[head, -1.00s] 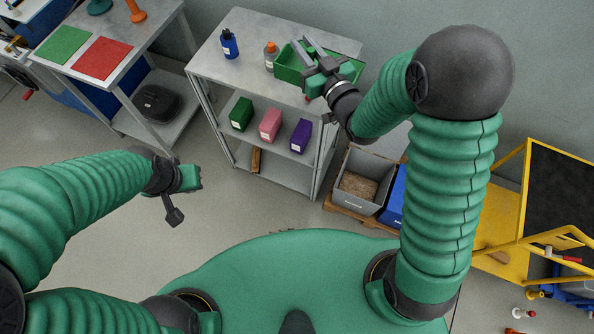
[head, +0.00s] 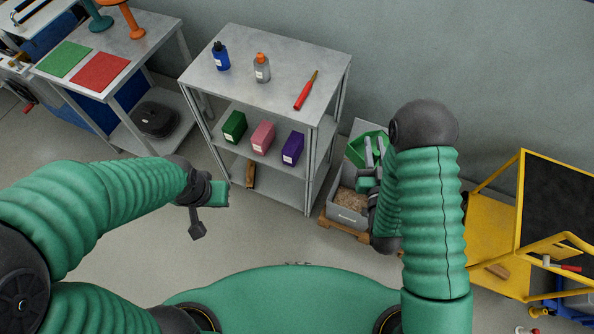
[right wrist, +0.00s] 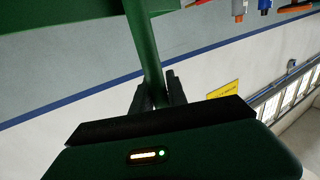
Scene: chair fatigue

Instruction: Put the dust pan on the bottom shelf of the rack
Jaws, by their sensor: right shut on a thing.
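The green dust pan (head: 366,146) is in my right gripper (head: 373,160), off to the right of the rack (head: 265,85) and seen above the grey bin. In the right wrist view its green handle (right wrist: 143,40) runs between the closed fingers (right wrist: 155,90). My right arm hides part of the pan in the head view. The rack is grey metal with three levels; its bottom shelf (head: 280,186) bears a brown wooden-looking piece (head: 250,174) near the left and is otherwise bare where visible. My left gripper (head: 205,193) hangs empty before the rack's left side; its opening is unclear.
Green, pink and purple boxes stand on the middle shelf. A grey bin (head: 348,215) with shavings stands close right; a yellow cart (head: 480,228) is farther right.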

